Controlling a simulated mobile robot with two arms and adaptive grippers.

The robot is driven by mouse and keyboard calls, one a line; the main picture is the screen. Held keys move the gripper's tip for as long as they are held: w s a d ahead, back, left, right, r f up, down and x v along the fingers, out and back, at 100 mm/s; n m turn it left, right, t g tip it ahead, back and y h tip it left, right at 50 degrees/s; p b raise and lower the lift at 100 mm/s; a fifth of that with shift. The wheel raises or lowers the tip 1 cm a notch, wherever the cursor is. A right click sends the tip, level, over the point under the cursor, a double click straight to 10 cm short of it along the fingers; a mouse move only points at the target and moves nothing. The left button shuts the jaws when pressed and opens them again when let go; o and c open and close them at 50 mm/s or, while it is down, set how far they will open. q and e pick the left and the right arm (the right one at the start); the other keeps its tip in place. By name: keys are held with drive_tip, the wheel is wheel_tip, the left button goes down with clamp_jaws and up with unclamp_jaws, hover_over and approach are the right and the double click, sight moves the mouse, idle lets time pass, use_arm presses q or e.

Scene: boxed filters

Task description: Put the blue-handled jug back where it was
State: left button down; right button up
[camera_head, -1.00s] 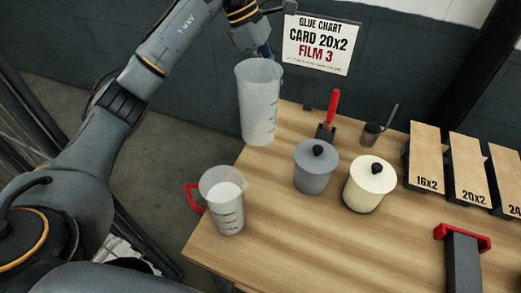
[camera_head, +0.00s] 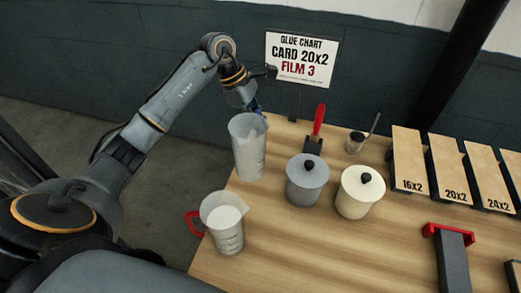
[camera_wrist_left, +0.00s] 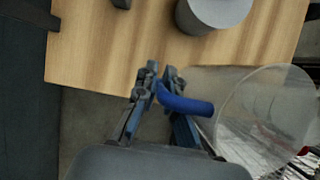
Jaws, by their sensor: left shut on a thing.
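The blue-handled jug (camera_head: 248,150) is a tall clear measuring jug at the left back of the wooden table, upright in the head view. My left gripper (camera_head: 254,104) is behind it, shut on its blue handle. The blue handle (camera_wrist_left: 185,102) lies between the fingers of the left gripper (camera_wrist_left: 160,88) in the left wrist view, with the clear jug body (camera_wrist_left: 235,105) to the right. I cannot tell whether the jug's base touches the table. My right gripper is not in view.
The red-handled jug (camera_head: 224,228) with white contents stands in front of the jug at the table's (camera_head: 300,250) left edge. A grey lidded pot (camera_head: 307,182) and a cream lidded pot (camera_head: 359,194) stand to the right. A red-handled scraper (camera_head: 316,130) and sign (camera_head: 302,58) are behind.

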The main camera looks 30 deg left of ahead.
use_arm(q)
wheel_tip(320, 180, down, 6)
drive_tip(key=p, duration=0.1)
drive_tip(key=shift+f, duration=0.25)
drive_tip(key=c, duration=1.4)
unclamp_jaws()
drive_tip(key=shift+c, duration=0.2)
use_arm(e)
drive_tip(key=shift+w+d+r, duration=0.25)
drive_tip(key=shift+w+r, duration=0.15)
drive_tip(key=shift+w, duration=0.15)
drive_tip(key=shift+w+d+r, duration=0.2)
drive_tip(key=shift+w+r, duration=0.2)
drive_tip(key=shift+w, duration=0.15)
use_arm(q)
drive_tip(key=shift+r, duration=0.1)
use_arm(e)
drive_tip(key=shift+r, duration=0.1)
use_arm(q)
drive_tip(key=b+v, duration=0.2)
drive_tip(key=v, duration=1)
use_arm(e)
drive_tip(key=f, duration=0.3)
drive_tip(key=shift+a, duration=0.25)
